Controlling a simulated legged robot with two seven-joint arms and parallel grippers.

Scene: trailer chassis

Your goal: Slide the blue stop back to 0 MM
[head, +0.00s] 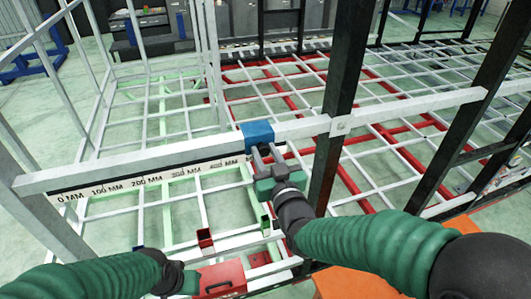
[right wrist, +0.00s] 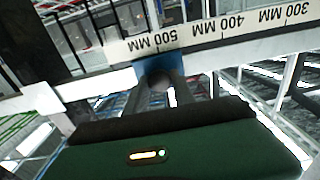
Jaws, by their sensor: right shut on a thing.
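The blue stop (head: 258,135) sits on the long white rail (head: 120,168), well to the right of the 0 MM mark (head: 70,197) on the white scale strip (head: 165,177). My right gripper (head: 266,156) is at the front of the stop. In the right wrist view, its two fingers (right wrist: 158,92) are shut on the dark round knob of the blue stop (right wrist: 146,72). The 500 MM label (right wrist: 155,42) shows beside the stop there. My left gripper (head: 188,282) is low in the head view, away from the rail; its fingers cannot be made out.
A dark upright post (head: 336,110) stands just right of the stop. A red box (head: 220,280) with a handle lies below, near my left gripper. The rail left of the stop, along the scale, looks clear. A grid of white and red bars (head: 285,90) lies behind.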

